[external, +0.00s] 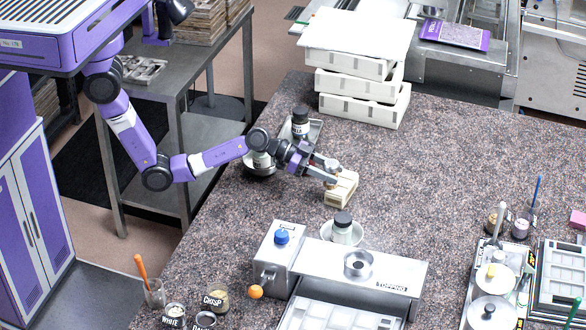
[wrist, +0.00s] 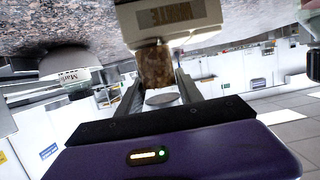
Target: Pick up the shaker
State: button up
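One (external: 300,121) stands on a metal tray behind my arm. Another (external: 258,160) sits in a metal bowl, partly hidden by my arm. A third (external: 342,225) stands in a dish in front of my gripper. My gripper (external: 331,174) is low over the counter, beside a cream block (external: 341,190). In the wrist view, a brown piece (wrist: 153,66) lies between my fingers, with a cream labelled thing (wrist: 172,18) just beyond. Whether the fingers touch the brown piece is unclear. A shaker (wrist: 70,80) shows at left.
Stacked cream trays (external: 362,98) stand at the back of the speckled counter. A metal topping unit (external: 362,268) is in front, with small jars to its left. Scales and containers (external: 490,280) fill the front right. The counter right of my gripper is clear.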

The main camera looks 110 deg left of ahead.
grip_shut()
jog(key=shift+r, duration=0.1)
notch_tip(320, 180, up, 19)
jog(key=b, duration=0.2)
jog(key=n+g+y+b, duration=0.1)
jog(key=n+y+b, duration=0.2)
jog(key=n+y, duration=0.25)
send_over(342, 181)
jog(key=shift+m, duration=0.45)
notch_tip(342, 181, down, 19)
jog(key=shift+r, duration=0.1)
jog(key=o, duration=1.1)
grip_release()
jog(key=shift+f, duration=0.2)
